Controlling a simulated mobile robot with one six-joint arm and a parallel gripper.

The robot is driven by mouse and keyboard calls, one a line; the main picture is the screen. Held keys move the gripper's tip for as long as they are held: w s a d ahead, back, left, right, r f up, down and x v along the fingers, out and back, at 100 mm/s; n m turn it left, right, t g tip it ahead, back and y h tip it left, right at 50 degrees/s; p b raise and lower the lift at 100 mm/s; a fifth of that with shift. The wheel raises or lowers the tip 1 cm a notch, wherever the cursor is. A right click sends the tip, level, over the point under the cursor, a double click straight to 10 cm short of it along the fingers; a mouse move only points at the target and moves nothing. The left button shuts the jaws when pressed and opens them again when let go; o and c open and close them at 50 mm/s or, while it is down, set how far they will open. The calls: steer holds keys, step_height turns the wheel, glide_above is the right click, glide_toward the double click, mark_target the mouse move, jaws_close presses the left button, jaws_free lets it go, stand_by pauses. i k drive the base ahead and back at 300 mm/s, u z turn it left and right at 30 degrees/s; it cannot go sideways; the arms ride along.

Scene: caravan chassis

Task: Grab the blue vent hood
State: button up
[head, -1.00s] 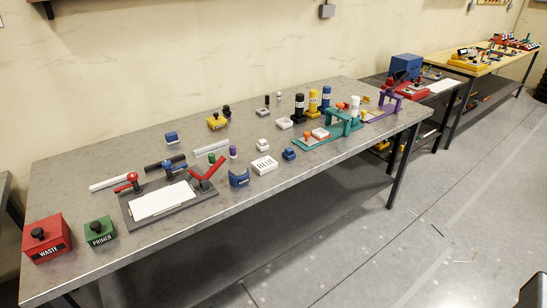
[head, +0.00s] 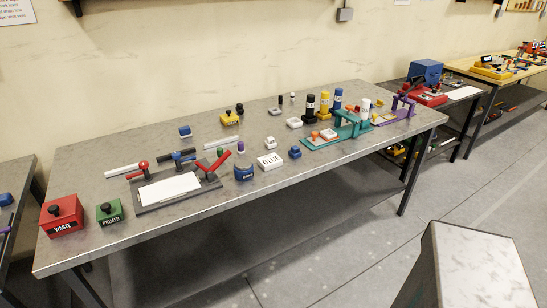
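Several small blue pieces stand on the long grey table (head: 90,165); I cannot tell for certain which is the vent hood. A blue piece with a curved front (head: 244,173) stands near the front edge, right of the clamp board. A small blue block (head: 185,131) with a pale lower part stands towards the back left. A small blue knobbed piece (head: 295,153) stands right of the white labelled box. My gripper is not in view.
A red WASTE box (head: 62,217) and a green PRIMER box (head: 110,212) stand at the left end. A clamp board (head: 148,207) lies beside them. A pale-topped block (head: 475,262) fills the lower right. Floor shows in front of the table.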

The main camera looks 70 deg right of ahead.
mark_target(295, 152)
steer(key=u, duration=0.4)
steer(key=k, duration=2.25)
steer(key=z, duration=0.6)
steer(key=i, duration=1)
steer(key=u, duration=0.1)
